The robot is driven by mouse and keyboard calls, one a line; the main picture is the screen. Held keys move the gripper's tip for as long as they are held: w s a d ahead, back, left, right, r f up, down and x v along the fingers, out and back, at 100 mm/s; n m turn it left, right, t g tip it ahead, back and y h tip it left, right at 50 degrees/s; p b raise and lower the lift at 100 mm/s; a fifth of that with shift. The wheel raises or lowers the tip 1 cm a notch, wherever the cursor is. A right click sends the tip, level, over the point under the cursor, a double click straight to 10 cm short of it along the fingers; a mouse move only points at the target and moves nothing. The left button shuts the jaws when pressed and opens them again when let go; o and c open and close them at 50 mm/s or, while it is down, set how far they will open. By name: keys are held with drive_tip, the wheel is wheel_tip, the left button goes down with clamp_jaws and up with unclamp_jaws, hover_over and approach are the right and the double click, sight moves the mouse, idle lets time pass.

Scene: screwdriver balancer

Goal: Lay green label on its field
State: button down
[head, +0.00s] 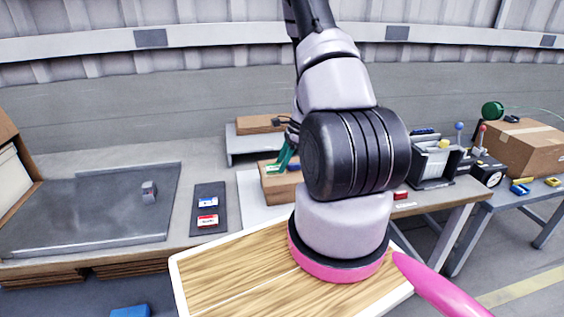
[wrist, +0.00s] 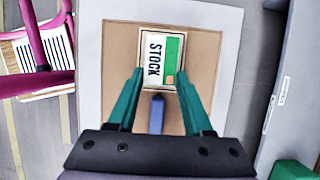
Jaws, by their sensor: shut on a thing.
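The green label (wrist: 173,58), with a white part reading STOCK, is between the tips of my gripper (wrist: 160,80) in the wrist view. My gripper is shut on it by its sides. The label is over a dark-outlined field (wrist: 143,33) on a brown board (wrist: 205,60); I cannot tell whether it touches the board. In the head view my green fingers (head: 284,158) are over the brown block (head: 282,190), partly hidden by my arm.
A dark tray with a blue label (head: 208,202) and a red label (head: 207,220) lies to the left. A grey mat (head: 90,215) lies farther left. A small machine (head: 437,160) and a cardboard box (head: 522,148) stand at right. A blue bar (wrist: 157,112) shows between my fingers.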

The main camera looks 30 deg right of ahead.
drive_tip(key=shift+f, duration=0.1)
drive_tip(key=shift+c, duration=1.1)
unclamp_jaws()
drive_tip(key=v, duration=1)
drive_tip(key=shift+r, duration=0.4)
drive_tip(key=shift+d, duration=0.15)
